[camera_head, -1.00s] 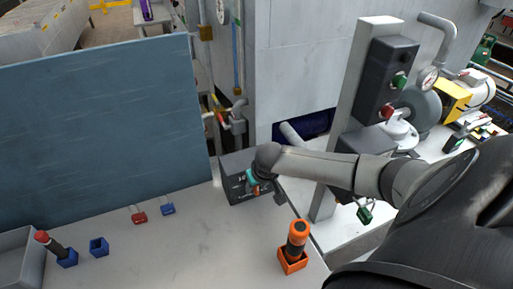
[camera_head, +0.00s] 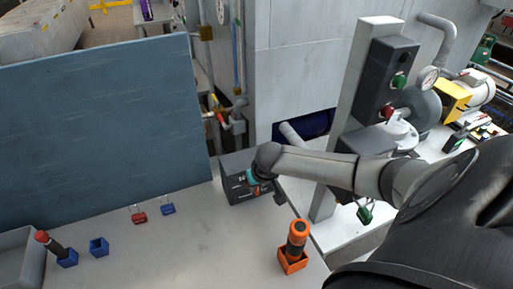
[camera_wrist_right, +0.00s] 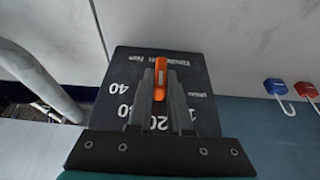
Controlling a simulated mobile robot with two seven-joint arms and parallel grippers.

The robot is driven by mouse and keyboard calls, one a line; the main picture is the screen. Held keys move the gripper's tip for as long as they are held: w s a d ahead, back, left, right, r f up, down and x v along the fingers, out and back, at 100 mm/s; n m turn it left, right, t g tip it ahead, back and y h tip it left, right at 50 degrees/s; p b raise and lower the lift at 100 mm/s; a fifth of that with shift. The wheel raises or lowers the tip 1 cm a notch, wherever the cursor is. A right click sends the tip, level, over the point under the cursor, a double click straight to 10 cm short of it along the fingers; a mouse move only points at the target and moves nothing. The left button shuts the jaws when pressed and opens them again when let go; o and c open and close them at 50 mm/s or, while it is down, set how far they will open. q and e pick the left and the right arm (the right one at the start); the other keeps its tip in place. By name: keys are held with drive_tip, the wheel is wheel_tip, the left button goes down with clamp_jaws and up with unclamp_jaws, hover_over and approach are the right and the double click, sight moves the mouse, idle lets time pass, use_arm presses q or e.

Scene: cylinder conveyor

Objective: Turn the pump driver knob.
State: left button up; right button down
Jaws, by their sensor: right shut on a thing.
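The pump driver is a dark box (camera_head: 232,190) with a dial face at the right end of the table's back edge. In the right wrist view its black face (camera_wrist_right: 128,67) shows white lettering and numbers such as 40, 30 and 20. An orange knob (camera_wrist_right: 160,72) stands out from this face, upright in that view. My right gripper (camera_wrist_right: 163,90) is shut on the knob, with one grey finger on each side of it. In the head view my right gripper (camera_head: 256,189) is at the box and hides part of its face. My left gripper is not in view.
An orange and black flashlight-like tool (camera_head: 297,238) stands in an orange holder near the table's right edge. Red (camera_head: 138,217) and blue (camera_head: 167,208) hooks sit below the blue panel (camera_head: 100,130). A grey post with a button box (camera_head: 386,80) stands right. The table middle is clear.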

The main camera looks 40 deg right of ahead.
drive_tip(key=shift+a+r+g+h+p, duration=0.1)
drive_tip(key=shift+a+g+h+p, duration=0.2)
drive_tip(key=shift+h+p, duration=0.5)
drive_tip(key=h, duration=0.1)
drive_tip(key=n+h+p, duration=0.1)
drive_tip(key=h, duration=0.1)
drive_tip(key=g+h, duration=0.1)
drive_tip(key=shift+w+a+f+p, duration=0.2)
drive_tip(key=shift+a+f+p, duration=0.15)
drive_tip(key=h+b, duration=0.1)
drive_tip(key=n+h+b, duration=0.1)
drive_tip(key=h, duration=0.1)
drive_tip(key=shift+a+f+g, duration=0.15)
drive_tip(key=shift+f+g, duration=0.15)
drive_tip(key=h+b, duration=0.1)
drive_tip(key=b, duration=0.1)
drive_tip(key=n+h+b, duration=0.1)
drive_tip(key=h, duration=0.1)
drive_tip(key=h+b, duration=0.1)
drive_tip(key=b, duration=0.1)
drive_tip(key=shift+w+a+f+g+h+b, duration=0.1)
drive_tip(key=shift+f+g+h+b, duration=0.2)
drive_tip(key=shift+f+b, duration=0.05)
drive_tip(key=shift+r+n+h+b, duration=0.1)
drive_tip(key=shift+n+h+b, duration=0.4)
drive_tip(key=shift+h+b, duration=0.5)
